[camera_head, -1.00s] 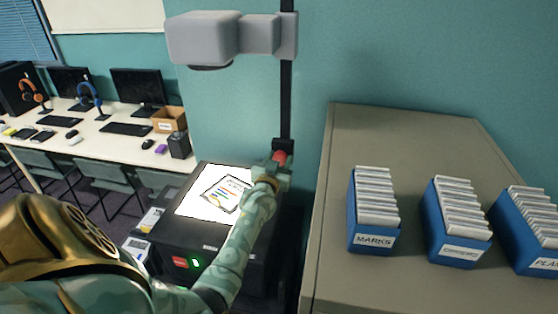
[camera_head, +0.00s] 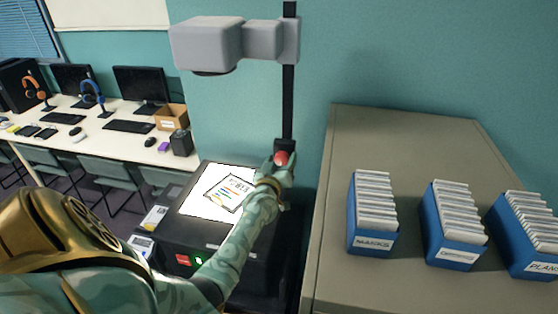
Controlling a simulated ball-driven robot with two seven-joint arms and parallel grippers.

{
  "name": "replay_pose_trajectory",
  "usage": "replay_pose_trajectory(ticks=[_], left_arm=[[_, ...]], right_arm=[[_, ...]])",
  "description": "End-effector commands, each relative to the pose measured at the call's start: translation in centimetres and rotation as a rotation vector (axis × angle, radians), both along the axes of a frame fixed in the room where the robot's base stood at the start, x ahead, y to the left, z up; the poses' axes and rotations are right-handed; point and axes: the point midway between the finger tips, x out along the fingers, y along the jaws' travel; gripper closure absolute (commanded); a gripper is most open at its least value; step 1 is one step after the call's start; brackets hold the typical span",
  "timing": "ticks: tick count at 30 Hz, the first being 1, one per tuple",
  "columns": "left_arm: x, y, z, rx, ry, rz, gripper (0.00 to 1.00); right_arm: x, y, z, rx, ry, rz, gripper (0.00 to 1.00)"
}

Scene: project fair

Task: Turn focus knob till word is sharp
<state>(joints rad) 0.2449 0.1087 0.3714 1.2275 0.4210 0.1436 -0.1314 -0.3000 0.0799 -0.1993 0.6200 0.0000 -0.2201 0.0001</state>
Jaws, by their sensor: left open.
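An overhead projector stands in the middle, with a black base (camera_head: 225,235), a bright glass stage (camera_head: 200,205) and a grey head (camera_head: 212,45) on a black post (camera_head: 288,100). A red knob (camera_head: 282,158) sits low on the post. My left gripper (camera_head: 281,167) is at the knob, its fingers around or beside it; I cannot tell if they touch. It is open. The projected word is not in view. My right gripper is not in view.
A beige cabinet (camera_head: 400,135) on the right holds blue card boxes (camera_head: 370,243). A desk (camera_head: 100,140) with monitors (camera_head: 140,85) and headphones stands at the far left, chairs before it. The teal wall is close behind the post.

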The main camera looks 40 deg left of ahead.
Motion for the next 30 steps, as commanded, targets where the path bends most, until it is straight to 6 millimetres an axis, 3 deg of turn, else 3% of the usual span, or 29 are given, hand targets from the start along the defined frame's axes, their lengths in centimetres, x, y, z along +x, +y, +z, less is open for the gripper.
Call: replay_pose_trajectory(ticks=[5,12,21,30], left_arm=[[-1.6,-0.8,0.3,0.001,0.003,-0.001,0.35],[-7.3,-3.5,0.4,-0.003,0.005,-0.001,0.35],[-13.3,-6.3,-0.3,-0.001,0.003,-0.001,0.35],[-14.7,-7.0,-0.6,-0.001,0.000,0.000,0.35]], right_arm=[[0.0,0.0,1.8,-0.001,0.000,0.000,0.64],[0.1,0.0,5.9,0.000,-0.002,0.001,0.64],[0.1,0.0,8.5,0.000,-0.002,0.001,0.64],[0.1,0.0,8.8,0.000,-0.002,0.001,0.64]])
